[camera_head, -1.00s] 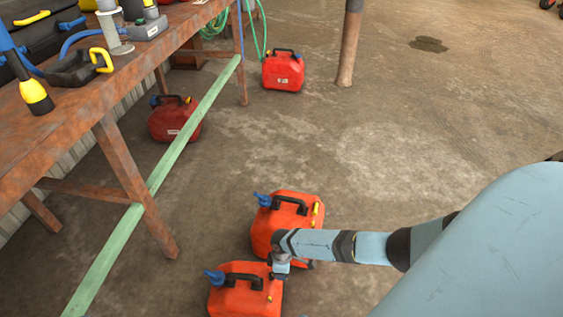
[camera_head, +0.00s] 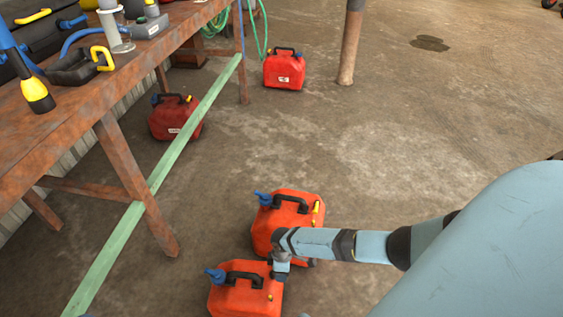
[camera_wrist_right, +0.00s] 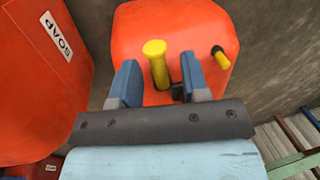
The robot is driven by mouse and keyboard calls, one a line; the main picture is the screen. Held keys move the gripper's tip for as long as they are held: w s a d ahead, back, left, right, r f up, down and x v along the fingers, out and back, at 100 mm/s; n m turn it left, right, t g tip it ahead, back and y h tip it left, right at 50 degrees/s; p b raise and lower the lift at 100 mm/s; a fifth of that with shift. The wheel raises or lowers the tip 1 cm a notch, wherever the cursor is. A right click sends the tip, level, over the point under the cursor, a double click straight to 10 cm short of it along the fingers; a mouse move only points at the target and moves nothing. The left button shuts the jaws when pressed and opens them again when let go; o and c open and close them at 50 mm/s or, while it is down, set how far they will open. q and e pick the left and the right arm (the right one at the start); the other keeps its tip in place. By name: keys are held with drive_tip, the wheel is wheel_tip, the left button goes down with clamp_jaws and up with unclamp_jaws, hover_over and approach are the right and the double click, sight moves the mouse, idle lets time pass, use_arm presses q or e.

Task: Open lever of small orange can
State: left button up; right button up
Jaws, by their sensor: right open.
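The smaller orange can (camera_head: 232,299) stands at the bottom of the head view, with a black handle and blue spout. My right gripper (camera_head: 279,274) is at its right edge. In the right wrist view, my open right gripper (camera_wrist_right: 160,73) points at the top of an orange can (camera_wrist_right: 190,28), which seems to be this one. A yellow lever-like part (camera_wrist_right: 155,62) stands between the two blue-grey fingers, with gaps on both sides. I cannot tell how far down the fingers reach. My left gripper is out of view.
A larger orange can (camera_head: 262,224) stands just behind, partly covered by my right arm. A can wall with a white label (camera_wrist_right: 55,36) is close left in the wrist view. Red cans (camera_head: 284,70) (camera_head: 170,122) stand farther off. A rusty workbench (camera_head: 60,135) fills the left.

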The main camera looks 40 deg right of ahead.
use_arm(q)
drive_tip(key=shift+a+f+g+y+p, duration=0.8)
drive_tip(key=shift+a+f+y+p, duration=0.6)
drive_tip(key=shift+p, duration=1.45)
use_arm(e)
wheel_tip(320, 180, up, 13)
drive_tip(key=w+d, duration=0.2)
drive_tip(key=shift+r, duration=0.2)
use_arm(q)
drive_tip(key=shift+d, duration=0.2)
use_arm(e)
drive_tip(key=shift+a, duration=0.1)
